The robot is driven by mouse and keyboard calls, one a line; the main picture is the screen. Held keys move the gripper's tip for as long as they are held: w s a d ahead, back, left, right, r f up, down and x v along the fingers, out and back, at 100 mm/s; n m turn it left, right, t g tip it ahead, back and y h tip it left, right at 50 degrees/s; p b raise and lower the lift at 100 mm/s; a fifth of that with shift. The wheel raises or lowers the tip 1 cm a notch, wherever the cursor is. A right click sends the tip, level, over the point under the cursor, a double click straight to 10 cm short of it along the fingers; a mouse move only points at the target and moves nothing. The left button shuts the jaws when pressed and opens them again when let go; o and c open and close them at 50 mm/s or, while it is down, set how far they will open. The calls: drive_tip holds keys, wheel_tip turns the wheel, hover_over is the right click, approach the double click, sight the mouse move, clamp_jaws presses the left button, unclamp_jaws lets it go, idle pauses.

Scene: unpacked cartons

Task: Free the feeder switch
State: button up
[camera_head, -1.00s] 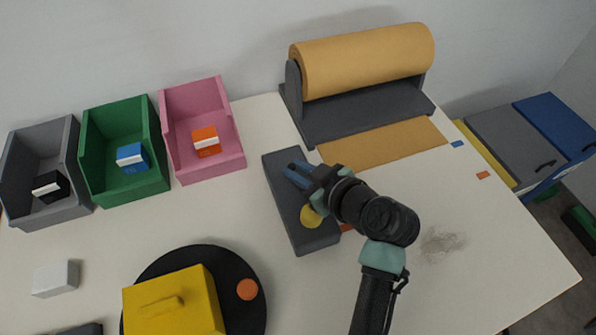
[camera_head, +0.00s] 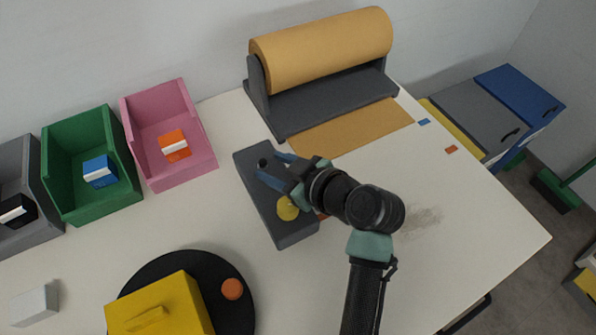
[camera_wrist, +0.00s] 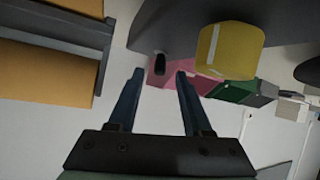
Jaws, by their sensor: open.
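The feeder switch appears to be the dark grey box (camera_head: 283,229) lying on the table, with a small black knob (camera_head: 262,162) near its far end and a round yellow part (camera_head: 288,208) nearer its front. My gripper (camera_head: 268,166) is over the far half of the box, its blue fingers spread to either side of the knob. In the wrist view, my gripper (camera_wrist: 159,73) is open and the black knob (camera_wrist: 159,63) shows between the fingertips. The yellow part (camera_wrist: 230,50) with a pale stripe shows to the right. Contact cannot be told.
A roll of brown paper (camera_head: 325,48) on a dark stand is behind the box. Pink (camera_head: 205,158), green (camera_head: 50,190) and grey (camera_head: 42,225) bins stand left. A black turntable (camera_head: 240,315) with a yellow block (camera_head: 165,312) is in front. The table's right side is mostly clear.

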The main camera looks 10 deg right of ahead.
drive_tip(key=v, duration=1.1)
drive_tip(key=w+a+r+m+t+h, duration=0.15)
drive_tip(key=w+r+t, duration=0.25)
drive_tip(key=r, duration=0.7)
drive_tip(key=w+r+m+t+h, duration=0.25)
drive_tip(key=w+r, duration=0.25)
drive_tip(key=r, duration=0.6)
drive_tip(key=s+a+r+m+t+h+p, duration=0.15)
drive_tip(key=s+r+t, duration=0.25)
drive_tip(key=r, duration=0.5)
drive_tip(key=s+a+r+m+t+h+b, duration=0.1)
drive_tip(key=s+a+r+m+t, duration=0.2)
drive_tip(key=r, duration=0.6)
drive_tip(key=s+a+r+t+h+p, duration=0.1)
drive_tip(key=s+a+r+t, duration=0.3)
drive_tip(key=r, duration=0.6)
wheel_tip(320, 180, up, 10)
drive_tip(key=d+p, duration=0.2)
drive_tip(key=p, duration=0.9)
drive_tip(key=shift+s, duration=0.3)
